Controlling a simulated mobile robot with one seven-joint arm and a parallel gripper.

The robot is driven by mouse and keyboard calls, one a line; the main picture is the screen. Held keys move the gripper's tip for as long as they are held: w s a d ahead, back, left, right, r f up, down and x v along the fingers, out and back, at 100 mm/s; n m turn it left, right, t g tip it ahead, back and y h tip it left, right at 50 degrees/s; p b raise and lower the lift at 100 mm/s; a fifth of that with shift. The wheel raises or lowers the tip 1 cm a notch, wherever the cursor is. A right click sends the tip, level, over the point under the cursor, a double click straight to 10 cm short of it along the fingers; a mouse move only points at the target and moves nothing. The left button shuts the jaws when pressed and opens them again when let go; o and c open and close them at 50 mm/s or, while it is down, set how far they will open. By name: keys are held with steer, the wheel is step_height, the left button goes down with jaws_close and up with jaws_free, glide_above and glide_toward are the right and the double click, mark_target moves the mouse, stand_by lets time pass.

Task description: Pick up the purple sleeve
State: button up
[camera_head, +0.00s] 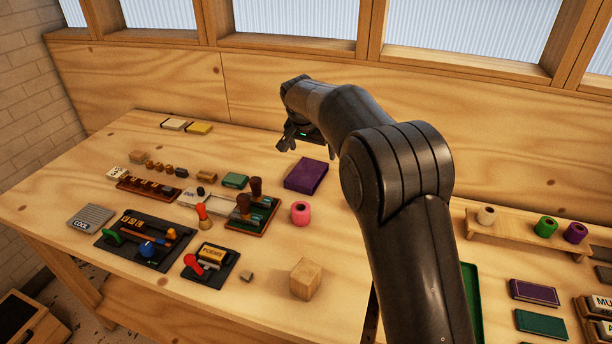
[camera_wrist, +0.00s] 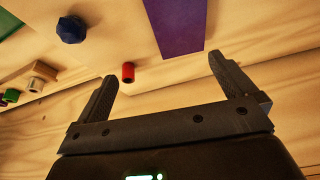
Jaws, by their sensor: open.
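The purple sleeve (camera_head: 575,232) is a short upright hollow cylinder at the right end of a low wooden shelf in the head view. A green sleeve (camera_head: 545,226) and a cream sleeve (camera_head: 487,215) stand on the same shelf. My gripper (camera_head: 301,142) is far to the left of it, above the back of the table near a flat purple box (camera_head: 306,176). In the wrist view my gripper (camera_wrist: 162,68) has its two fingers spread with nothing between them.
A pink sleeve (camera_head: 300,213), a wooden block (camera_head: 305,279) and several trays of small parts cover the left table. Dark books (camera_head: 534,292) lie in front of the shelf. The wrist view shows a red cylinder (camera_wrist: 128,72) and a dark blue faceted piece (camera_wrist: 71,29).

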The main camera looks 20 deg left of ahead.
mark_target(306, 173)
steer(key=w+a+f, duration=0.1)
steer(key=f, duration=0.1)
steer(key=a+f, duration=0.1)
steer(key=f, duration=0.2)
steer(key=w+a+f, duration=0.1)
steer(key=f, duration=0.2)
steer(key=shift+w+a, duration=0.3)
steer(key=shift+a, duration=0.05)
steer(key=shift+w+x, duration=0.1)
steer(key=shift+x, duration=1.25)
steer(key=shift+w+x, duration=0.15)
steer(key=shift+x, duration=1.2)
steer(key=shift+r, duration=0.1)
steer(key=shift+c, duration=0.3)
steer(key=c, duration=0.7)
steer(key=shift+r, duration=0.1)
